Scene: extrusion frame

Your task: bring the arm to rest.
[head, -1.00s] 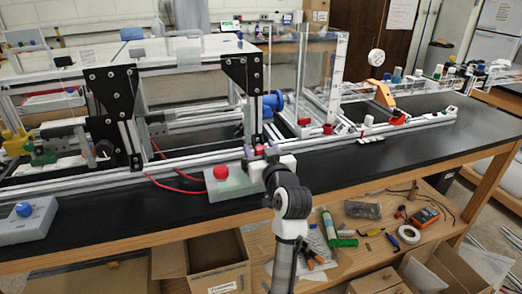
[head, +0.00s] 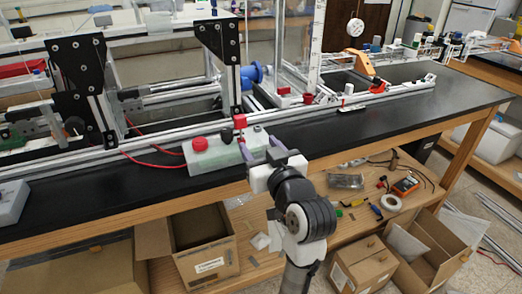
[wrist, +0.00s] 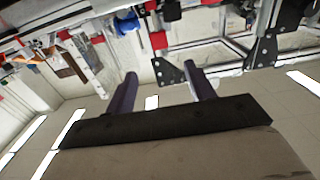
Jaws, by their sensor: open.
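My gripper (head: 262,152) is at the front edge of the black bench, just right of a pale box with a red button. Its two purple fingers point toward the frame and are apart, with nothing seen between them. The wrist view shows the same open fingers (wrist: 160,92) with a gap between them. That view appears upside down, with the ceiling low and the frame along the top. My arm rises from the bottom of the head view, bent at a dark joint.
The pale box with a red button (head: 212,152) sits close left of my gripper. The extrusion frame (head: 130,145) stands behind it, with black corner plates (head: 78,72). A lower shelf holds an orange meter (head: 405,186) and tools; cardboard boxes (head: 205,255) stand below.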

